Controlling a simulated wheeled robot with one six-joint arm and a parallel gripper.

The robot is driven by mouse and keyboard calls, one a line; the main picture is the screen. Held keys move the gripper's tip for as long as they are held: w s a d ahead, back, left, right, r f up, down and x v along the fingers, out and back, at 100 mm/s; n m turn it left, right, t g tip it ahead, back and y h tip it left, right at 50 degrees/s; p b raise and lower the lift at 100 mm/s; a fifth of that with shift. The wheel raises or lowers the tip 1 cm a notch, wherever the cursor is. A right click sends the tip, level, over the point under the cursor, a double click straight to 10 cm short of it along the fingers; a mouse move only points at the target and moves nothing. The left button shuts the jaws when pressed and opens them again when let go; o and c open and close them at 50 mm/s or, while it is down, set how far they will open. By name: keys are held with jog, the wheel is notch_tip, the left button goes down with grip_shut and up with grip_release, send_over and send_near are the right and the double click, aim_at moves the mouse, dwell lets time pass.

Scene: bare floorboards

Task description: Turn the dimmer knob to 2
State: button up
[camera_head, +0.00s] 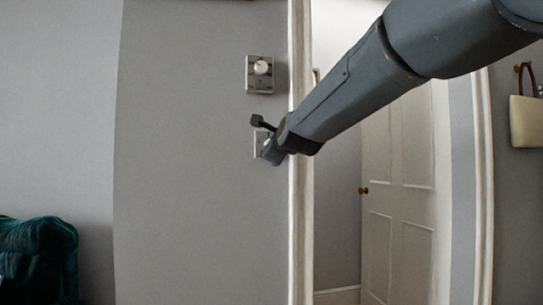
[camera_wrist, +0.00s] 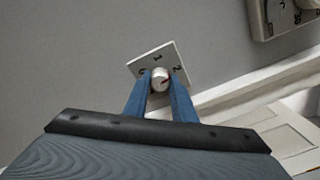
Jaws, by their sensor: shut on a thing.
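The dimmer is a pale square plate (camera_wrist: 143,65) on the grey wall, seen tilted in the wrist view, with a round white knob (camera_wrist: 158,76) at its middle. The marks 1 and 2 are readable; a smaller mark at the left is partly covered by a finger. A red pointer line on the knob points to the right, toward the side of the 2. My gripper (camera_wrist: 160,84) has its two blue fingers shut on either side of the knob. In the head view, my gripper (camera_head: 266,146) covers most of the dimmer plate (camera_head: 256,143).
A second wall plate with a larger white dial (camera_head: 261,67) is above the dimmer; its corner shows at upper right in the wrist view. A white door frame (camera_head: 299,225) is close to the right, with a white door (camera_head: 400,215) beyond. A green armchair (camera_head: 40,250) is lower left.

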jog(key=shift+m+b, duration=0.3)
jog(key=shift+b, duration=0.05)
dwell(0.3)
jog(key=o, duration=1.1)
jog(key=shift+c, duration=0.2)
jog(key=v, duration=0.8)
jog(key=shift+f, duration=0.1)
